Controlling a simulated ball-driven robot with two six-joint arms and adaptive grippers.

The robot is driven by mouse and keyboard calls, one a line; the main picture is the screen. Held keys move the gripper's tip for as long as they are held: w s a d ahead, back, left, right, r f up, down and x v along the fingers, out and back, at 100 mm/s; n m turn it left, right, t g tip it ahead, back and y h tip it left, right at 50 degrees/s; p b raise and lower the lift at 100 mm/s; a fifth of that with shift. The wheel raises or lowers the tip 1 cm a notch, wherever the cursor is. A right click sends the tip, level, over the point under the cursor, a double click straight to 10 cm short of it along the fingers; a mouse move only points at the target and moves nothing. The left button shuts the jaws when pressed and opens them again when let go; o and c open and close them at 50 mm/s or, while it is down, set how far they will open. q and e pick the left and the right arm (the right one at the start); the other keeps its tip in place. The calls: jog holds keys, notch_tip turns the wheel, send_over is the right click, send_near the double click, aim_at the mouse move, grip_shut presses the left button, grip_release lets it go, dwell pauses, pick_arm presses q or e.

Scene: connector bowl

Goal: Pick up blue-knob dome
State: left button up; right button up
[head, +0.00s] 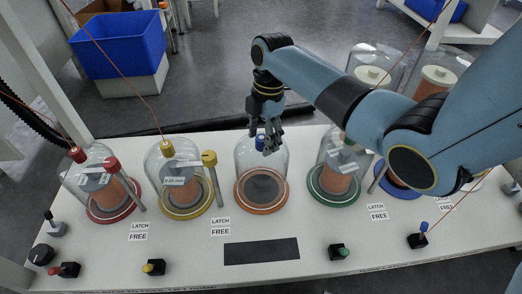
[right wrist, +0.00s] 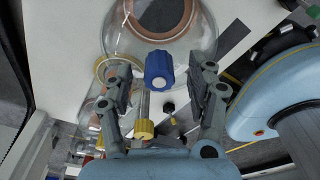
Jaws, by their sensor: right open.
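The blue-knob dome (head: 245,160) is a clear glass dome standing upright on an orange-rimmed round base (head: 262,208) in the middle of the white table. Its blue knob (head: 260,142) is on top, partly hidden by my right gripper (head: 267,142). In the right wrist view the blue knob (right wrist: 159,70) lies between the two spread fingers of my right gripper (right wrist: 160,82), with gaps on both sides. The clear dome (right wrist: 112,42) is beyond it. The gripper is open and holds nothing. My left gripper is not in view.
A red-knob dome (head: 72,178) and a yellow-knob dome (head: 152,160) stand to the left, with posts beside them. A dome on a green-rimmed base (head: 334,198) stands close on the right. A dark rectangle (head: 261,251) and small knobs lie in front.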

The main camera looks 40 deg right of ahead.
grip_shut()
dwell(0.4)
